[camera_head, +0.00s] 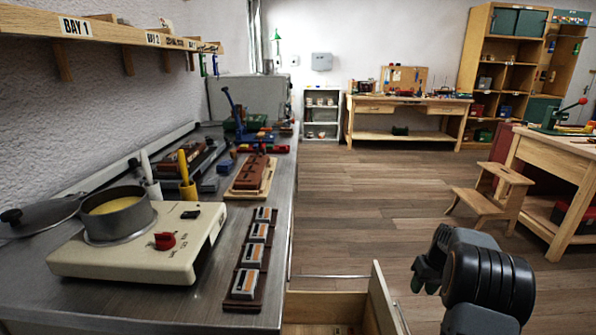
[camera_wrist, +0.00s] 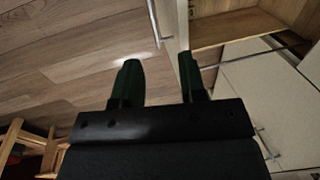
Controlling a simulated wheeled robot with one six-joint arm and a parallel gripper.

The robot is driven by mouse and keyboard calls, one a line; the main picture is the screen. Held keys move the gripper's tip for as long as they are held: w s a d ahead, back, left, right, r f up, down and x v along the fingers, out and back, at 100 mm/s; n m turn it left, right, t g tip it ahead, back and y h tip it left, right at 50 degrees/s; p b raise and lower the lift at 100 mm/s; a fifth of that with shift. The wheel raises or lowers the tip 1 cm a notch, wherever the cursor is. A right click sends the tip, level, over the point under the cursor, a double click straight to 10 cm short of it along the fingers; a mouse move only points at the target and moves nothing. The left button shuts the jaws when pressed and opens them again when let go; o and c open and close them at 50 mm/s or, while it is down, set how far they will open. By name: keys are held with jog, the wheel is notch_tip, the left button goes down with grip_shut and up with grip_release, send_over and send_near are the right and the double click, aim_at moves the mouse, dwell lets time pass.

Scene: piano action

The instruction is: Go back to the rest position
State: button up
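My gripper (camera_head: 424,282) hangs over the wooden floor, right of the workbench and of the open drawer (camera_head: 376,298). It points downward in the head view.
The metal workbench (camera_head: 236,245) on the left carries a hot plate (camera_head: 130,250) with a pot (camera_head: 117,212) and a dark rack (camera_head: 249,270) of grey blocks. A step stool (camera_head: 490,193) and a wooden bench (camera_head: 555,160) stand to the right. The middle floor is clear.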

jog(key=s+a+r+t+h+p, duration=0.1)
jog(key=s+a+r+p, duration=0.4)
jog(key=r, duration=0.6)
jog(key=s+a+r+n+p, duration=0.1)
jog(key=s+a+r+p, duration=0.1)
jog(key=a+r+p, duration=0.75)
jog(key=s+a+r+t+h+p, duration=0.1)
jog(key=s+a+r+p, duration=0.35)
jog(key=r, duration=0.75)
jog(key=s+a+r+t+p, duration=0.1)
jog(key=s+a+r+p, duration=0.5)
jog(key=s, duration=0.3)
jog(key=shift+a+r+p, duration=0.2)
jog(key=shift+r+p, duration=0.2)
jog(key=shift+r, duration=0.1)
jog(key=shift+a, duration=0.1)
